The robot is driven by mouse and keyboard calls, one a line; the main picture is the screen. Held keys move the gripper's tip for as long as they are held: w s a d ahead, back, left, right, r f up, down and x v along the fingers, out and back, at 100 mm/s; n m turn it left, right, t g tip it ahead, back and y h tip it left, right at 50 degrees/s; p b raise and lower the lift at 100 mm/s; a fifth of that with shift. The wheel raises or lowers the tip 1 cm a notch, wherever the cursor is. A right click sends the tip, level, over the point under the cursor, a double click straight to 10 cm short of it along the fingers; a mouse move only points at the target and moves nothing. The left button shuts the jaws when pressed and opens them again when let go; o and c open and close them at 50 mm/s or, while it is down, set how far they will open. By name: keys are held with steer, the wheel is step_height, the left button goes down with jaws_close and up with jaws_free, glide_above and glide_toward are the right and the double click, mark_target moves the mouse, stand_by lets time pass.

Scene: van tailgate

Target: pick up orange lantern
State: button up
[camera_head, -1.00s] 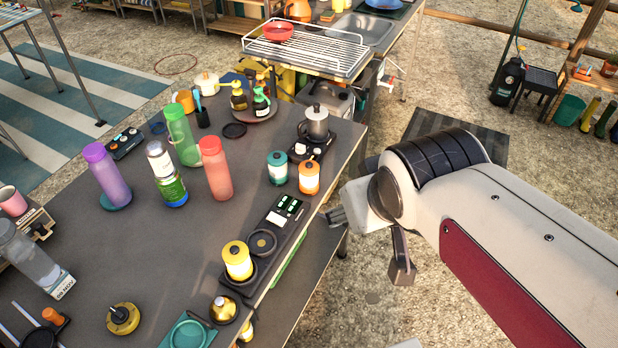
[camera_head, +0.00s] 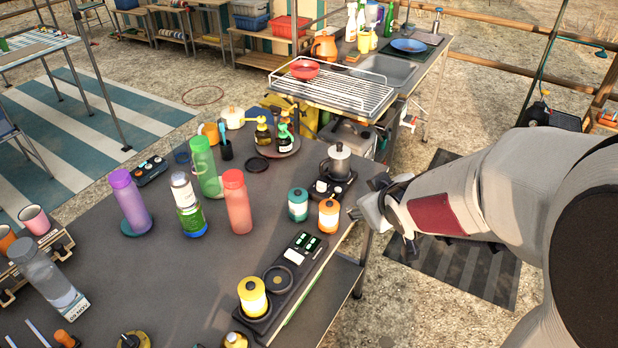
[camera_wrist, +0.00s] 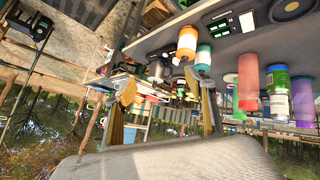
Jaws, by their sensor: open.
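The orange lantern (camera_head: 329,215), a small jar shape with an orange top and a pale band, stands upright near the right edge of the dark table (camera_head: 130,270). A teal lantern (camera_head: 298,204) stands close beside it on the left. My gripper (camera_head: 380,236) is open and empty, just right of the orange lantern and beyond the table edge. In the upside-down wrist view, the orange lantern (camera_wrist: 187,42) is above the open fingers (camera_wrist: 168,108), apart from them, with the teal lantern (camera_wrist: 203,60) beside it.
A metal pot (camera_head: 339,160) on a small dark stand is behind the lantern. A yellow lantern (camera_head: 253,296) sits on a long black unit (camera_head: 305,262) in front. Red (camera_head: 237,203), green and purple bottles stand left. Open ground lies right of the table.

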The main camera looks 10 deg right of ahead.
steer(key=w+f+n+t+y, duration=0.1)
steer(key=w+f+n+y, duration=0.1)
steer(key=w+f, duration=0.4)
steer(key=t+y, duration=0.2)
steer(key=y, duration=0.1)
glide_above(335, 223)
steer(key=s+d, duration=0.2)
steer(key=s, duration=0.1)
steer(key=shift+n, duration=0.4)
steer(key=f, duration=0.5)
steer(key=shift+w, duration=0.2)
steer(key=shift+w+a+f+t+y, duration=0.15)
steer(key=shift+a+f+y, duration=0.1)
steer(key=shift+f, duration=0.45)
steer(key=shift+w+a+f+t+y, duration=0.15)
steer(key=shift+f+y, duration=0.1)
steer(key=shift+f, duration=0.4)
steer(key=shift+s+a+f+t+y, duration=0.15)
steer(key=shift+f+t+y, duration=0.4)
steer(key=shift+f, duration=0.5)
steer(key=shift+s+f+m+t+y, duration=0.35)
steer(key=shift+s+f+m+t, duration=0.05)
steer(key=shift+f+t, duration=0.3)
steer(key=shift+s+d+f+m+t, duration=0.3)
steer(key=shift+s+t, duration=0.1)
steer(key=shift+s, duration=0.05)
steer(key=shift+s+d+f+m+t, duration=0.25)
steer(key=shift+s+m+t, duration=0.05)
steer(key=shift+s+t, duration=0.1)
